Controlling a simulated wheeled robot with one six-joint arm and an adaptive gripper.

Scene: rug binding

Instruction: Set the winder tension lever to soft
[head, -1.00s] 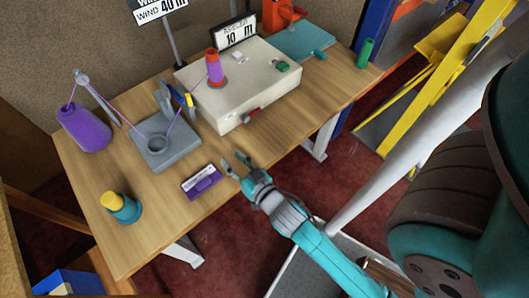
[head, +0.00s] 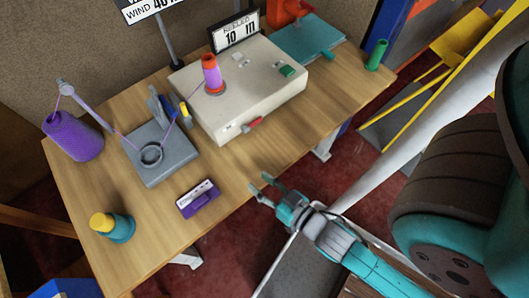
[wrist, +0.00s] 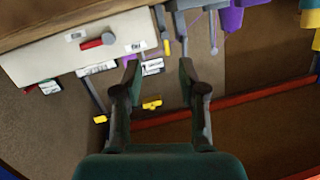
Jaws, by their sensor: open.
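The cream winder box (head: 235,112) stands on the wooden table. Its red lever (head: 253,124) is on the front face. In the wrist view the red lever (wrist: 92,44) lies to one side of its round pivot, between two white labels. It points away from the label (wrist: 135,47) that seems to read "FIRM"; the other label is too small to read. My gripper (head: 261,183) is open and empty, by the table's front edge, in front of the winder and apart from the lever. In the wrist view my fingers (wrist: 158,68) are spread, with the lever to their left.
A purple cone (head: 73,138), a grey guide stand (head: 165,165) with thread, a purple label block (head: 199,200) and a teal-and-yellow spool (head: 113,228) are on the left. A purple-and-orange cone (head: 211,72) sits on the winder. Tabletop before the winder is clear.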

